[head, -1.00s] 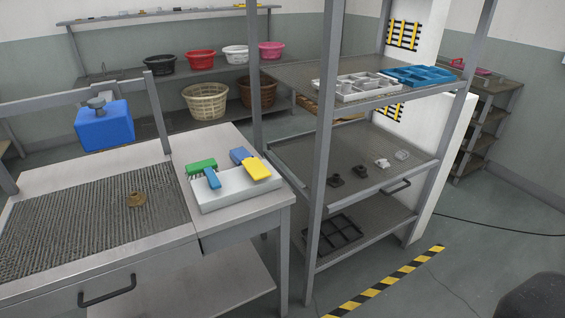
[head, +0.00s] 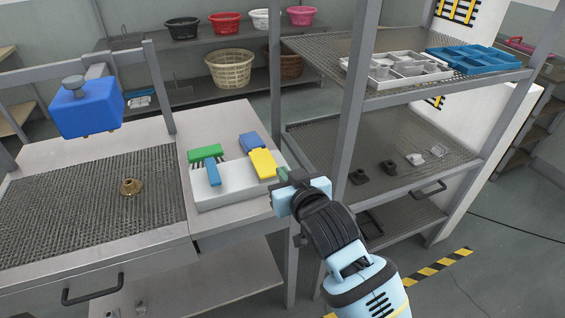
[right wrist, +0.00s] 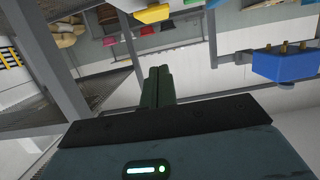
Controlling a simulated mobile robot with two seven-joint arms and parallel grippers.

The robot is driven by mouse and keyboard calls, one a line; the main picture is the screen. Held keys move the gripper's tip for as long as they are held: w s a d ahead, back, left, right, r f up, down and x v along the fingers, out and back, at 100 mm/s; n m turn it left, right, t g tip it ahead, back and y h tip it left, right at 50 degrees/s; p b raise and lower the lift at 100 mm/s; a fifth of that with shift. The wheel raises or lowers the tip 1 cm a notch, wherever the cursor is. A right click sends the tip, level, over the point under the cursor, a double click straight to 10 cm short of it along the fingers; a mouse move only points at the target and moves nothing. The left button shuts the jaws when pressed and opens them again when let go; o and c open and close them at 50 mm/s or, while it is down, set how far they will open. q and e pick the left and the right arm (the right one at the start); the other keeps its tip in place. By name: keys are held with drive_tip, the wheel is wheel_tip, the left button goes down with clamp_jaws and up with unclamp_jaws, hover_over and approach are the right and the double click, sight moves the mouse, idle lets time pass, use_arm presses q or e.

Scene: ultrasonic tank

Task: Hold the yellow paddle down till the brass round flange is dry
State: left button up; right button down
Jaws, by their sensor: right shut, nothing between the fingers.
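The yellow paddle (head: 263,163) sits on the right part of a pale control box (head: 225,190) on the bench. It also shows at the top of the right wrist view (right wrist: 152,14). The brass round flange (head: 131,187) rests on the ribbed mesh to the left; I cannot tell whether it is wet. My right gripper (head: 282,174) is just right of the box, near the yellow paddle and apart from it. Its fingers are closed together and empty in the right wrist view (right wrist: 160,84). My left gripper is out of view.
A green paddle (head: 205,153) and two blue paddles (head: 213,173) share the control box. A blue unit (head: 86,108) hangs from a frame above the mesh. A shelf post (head: 354,110) stands close behind my right arm. Trays and small parts lie on the shelves.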

sight(270, 170)
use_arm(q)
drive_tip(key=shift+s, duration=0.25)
use_arm(e)
drive_tip(key=shift+s+a+r, duration=0.1)
